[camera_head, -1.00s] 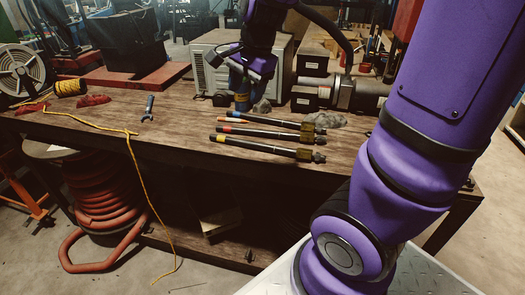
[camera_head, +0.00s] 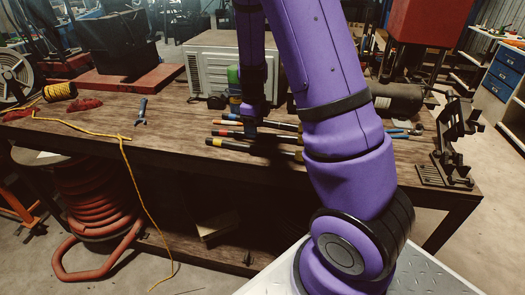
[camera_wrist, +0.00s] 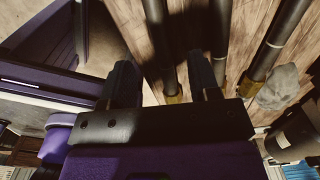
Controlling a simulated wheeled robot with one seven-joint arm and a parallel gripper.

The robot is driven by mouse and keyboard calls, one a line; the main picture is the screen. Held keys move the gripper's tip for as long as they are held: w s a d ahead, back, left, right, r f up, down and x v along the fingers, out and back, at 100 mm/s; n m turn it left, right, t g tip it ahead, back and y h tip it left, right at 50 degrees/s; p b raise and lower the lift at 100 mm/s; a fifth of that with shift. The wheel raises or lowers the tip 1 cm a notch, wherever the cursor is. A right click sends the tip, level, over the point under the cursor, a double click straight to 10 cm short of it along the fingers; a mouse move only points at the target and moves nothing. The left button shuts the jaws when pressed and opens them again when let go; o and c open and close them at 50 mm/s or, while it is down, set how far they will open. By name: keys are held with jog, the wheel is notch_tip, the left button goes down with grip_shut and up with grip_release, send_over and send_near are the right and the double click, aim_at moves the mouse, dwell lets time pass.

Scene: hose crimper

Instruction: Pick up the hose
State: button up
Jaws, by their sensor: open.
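Three dark hoses with coloured bands and brass fittings lie side by side on the wooden workbench (camera_head: 180,125). In the head view the near hose (camera_head: 228,145), middle hose (camera_head: 226,133) and far hose (camera_head: 232,117) show mainly at their left ends; my arm hides their right ends. My gripper (camera_head: 250,130) points down over them. In the wrist view my gripper (camera_wrist: 162,80) is open. One hose (camera_wrist: 158,40) shows in the gap between its fingers, apart from both. A second hose (camera_wrist: 220,35) runs behind the right finger, and a third (camera_wrist: 277,40) lies farther right.
A wrench (camera_head: 141,110) and a yellow cord (camera_head: 90,130) lie left on the bench. A white-grey box unit (camera_head: 212,72) stands behind the hoses. A black metal stand (camera_head: 450,150) is at the right end. A grey stone-like lump (camera_wrist: 279,88) lies near the hoses.

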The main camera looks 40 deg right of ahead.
aim_at(256, 149)
jog(key=shift+f, duration=4)
jog(key=shift+a, duration=0.1)
grip_shut()
